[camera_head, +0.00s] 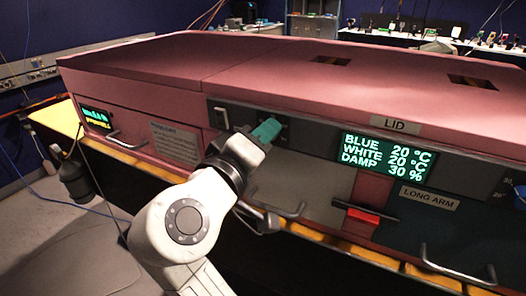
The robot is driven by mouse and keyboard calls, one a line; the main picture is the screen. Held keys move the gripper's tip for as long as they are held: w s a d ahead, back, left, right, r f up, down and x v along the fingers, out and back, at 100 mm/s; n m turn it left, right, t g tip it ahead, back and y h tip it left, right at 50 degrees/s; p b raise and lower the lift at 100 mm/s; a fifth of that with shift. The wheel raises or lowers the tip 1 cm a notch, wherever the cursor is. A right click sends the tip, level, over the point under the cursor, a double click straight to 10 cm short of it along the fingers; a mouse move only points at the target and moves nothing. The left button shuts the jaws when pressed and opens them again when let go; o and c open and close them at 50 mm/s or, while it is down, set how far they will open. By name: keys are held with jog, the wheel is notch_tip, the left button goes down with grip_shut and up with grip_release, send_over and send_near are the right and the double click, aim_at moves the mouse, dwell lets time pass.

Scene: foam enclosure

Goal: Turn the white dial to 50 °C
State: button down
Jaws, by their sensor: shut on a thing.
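My gripper (268,130) has teal fingers and is at the dark grey front panel (300,133), left of the display. It is shut on a small part at the panel, taken to be the white dial. The fingers and wrist hide the dial, so its pointer and most of its scale cannot be read. The green-lit display (386,160) reads BLUE 20 °C, WHITE 20 °C, DAMP 30 %.
A light switch plate (220,117) sits left of my gripper. A red latch (363,217) and metal handles (458,270) stick out below the panel. Part of another dial (520,192) shows at the right edge. A pink lid (300,75) covers the top.

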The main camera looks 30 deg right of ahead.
jog(key=m+b, duration=0.9)
jog(key=shift+s+f, duration=0.1)
jog(key=shift+f, duration=0.1)
jog(key=shift+m, duration=0.4)
jog(key=c, duration=0.8)
grip_release()
jog(key=shift+r, duration=0.2)
jog(key=shift+c, duration=0.2)
jog(key=v, duration=1)
jog(key=shift+s+a, duration=0.2)
jog(key=shift+a, duration=0.15)
